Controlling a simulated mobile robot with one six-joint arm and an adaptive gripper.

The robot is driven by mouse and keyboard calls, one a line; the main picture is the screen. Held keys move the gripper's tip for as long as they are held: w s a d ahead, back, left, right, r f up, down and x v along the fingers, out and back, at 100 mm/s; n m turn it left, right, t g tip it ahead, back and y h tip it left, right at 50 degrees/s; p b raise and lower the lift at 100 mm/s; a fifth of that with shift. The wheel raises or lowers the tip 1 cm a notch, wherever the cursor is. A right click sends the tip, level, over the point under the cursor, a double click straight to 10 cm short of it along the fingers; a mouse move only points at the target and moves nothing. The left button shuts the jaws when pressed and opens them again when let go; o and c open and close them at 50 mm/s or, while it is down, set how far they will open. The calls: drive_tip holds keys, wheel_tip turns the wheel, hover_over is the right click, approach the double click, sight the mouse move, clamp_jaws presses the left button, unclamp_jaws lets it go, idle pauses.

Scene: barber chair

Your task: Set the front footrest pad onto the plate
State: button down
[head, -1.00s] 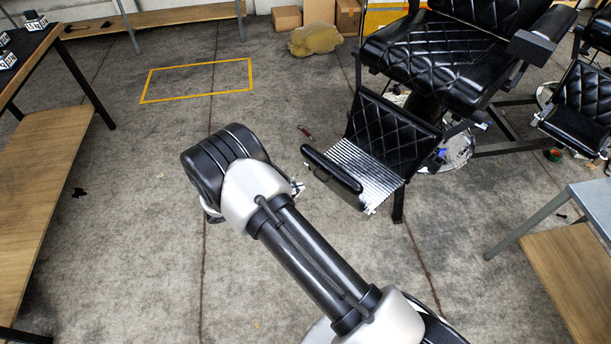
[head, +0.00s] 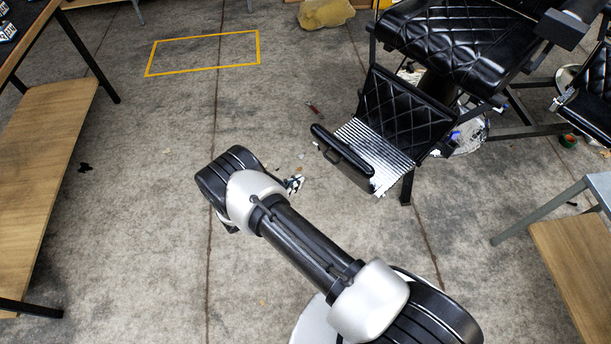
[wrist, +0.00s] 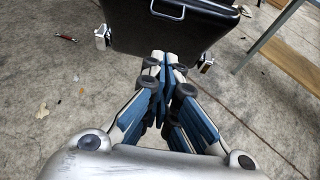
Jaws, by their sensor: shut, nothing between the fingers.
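The front footrest pad (head: 342,160) is a long black cushion at the front edge of the silver ribbed plate (head: 375,147) below the chair's legrest. From this angle I cannot tell how fully it is seated. In the wrist view, a black face with a handle (wrist: 168,10), apparently the pad (wrist: 200,25), lies just beyond my gripper (wrist: 166,58). The fingers are shut together, with nothing held. In the head view my gripper (head: 294,184) is partly hidden behind my wrist, to the lower left of the pad.
The black barber chair (head: 450,40) stands at upper right. A wooden-shelved table (head: 45,165) is at left and a grey table (head: 575,205) at right. A red-handled tool (head: 314,108) lies on the floor. Open floor surrounds the yellow outline (head: 202,68).

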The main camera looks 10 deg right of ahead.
drive_tip(key=r+b+x, duration=0.2)
drive_tip(key=x, duration=1)
drive_tip(key=shift+w+d, duration=0.25)
drive_tip(key=shift+d, duration=0.2)
drive_tip(key=shift+f, duration=0.1)
